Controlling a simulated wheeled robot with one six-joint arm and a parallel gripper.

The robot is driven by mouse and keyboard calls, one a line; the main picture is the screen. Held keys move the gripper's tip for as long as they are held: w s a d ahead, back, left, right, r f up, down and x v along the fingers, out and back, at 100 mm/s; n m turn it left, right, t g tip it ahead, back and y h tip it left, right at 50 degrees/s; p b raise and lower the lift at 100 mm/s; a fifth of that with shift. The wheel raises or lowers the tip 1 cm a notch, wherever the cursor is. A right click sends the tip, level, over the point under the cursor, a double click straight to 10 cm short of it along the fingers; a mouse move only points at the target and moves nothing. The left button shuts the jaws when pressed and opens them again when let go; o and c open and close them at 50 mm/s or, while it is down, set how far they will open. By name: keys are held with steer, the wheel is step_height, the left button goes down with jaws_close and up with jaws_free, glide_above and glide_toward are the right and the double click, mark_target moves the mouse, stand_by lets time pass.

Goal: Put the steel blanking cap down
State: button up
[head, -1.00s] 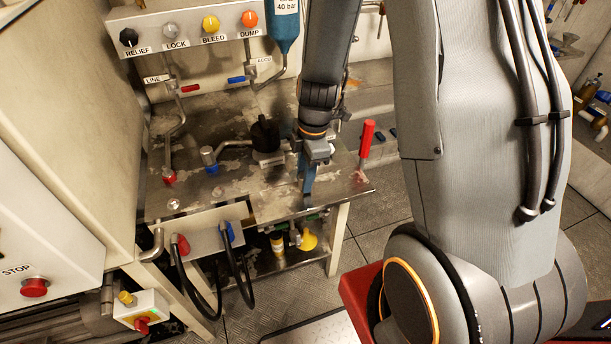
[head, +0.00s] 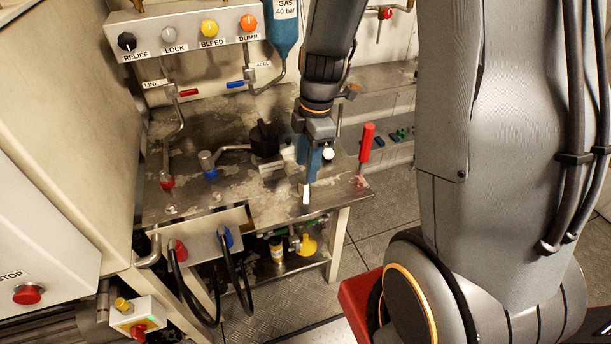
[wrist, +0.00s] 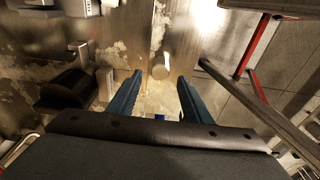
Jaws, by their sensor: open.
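The steel blanking cap, a small pale round piece, shows in the wrist view (wrist: 160,69) at the steel bench surface, between and just beyond the blue fingertips. In the head view it seems to be the bright upright piece (head: 306,193) below the fingers, near the bench's front right. My gripper (head: 310,182) points down over the bench (head: 270,209). In the wrist view its two fingers (wrist: 160,77) stand apart, with a gap on each side of the cap. The cap's underside is hidden.
A black-topped fitting (head: 263,139) stands left of my gripper. Blue (head: 209,165) and red (head: 167,181) couplings sit further left. Bare bench lies around the front edge.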

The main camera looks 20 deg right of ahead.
step_height(320, 180, up, 6)
steer(key=s+m+t+h, duration=0.1)
steer(key=s+m, duration=0.8)
steer(key=m, duration=0.9)
steer(key=shift+s+a+f+b, duration=0.25)
steer(key=shift+a+f+b, duration=0.05)
steer(key=shift+f+b, duration=0.1)
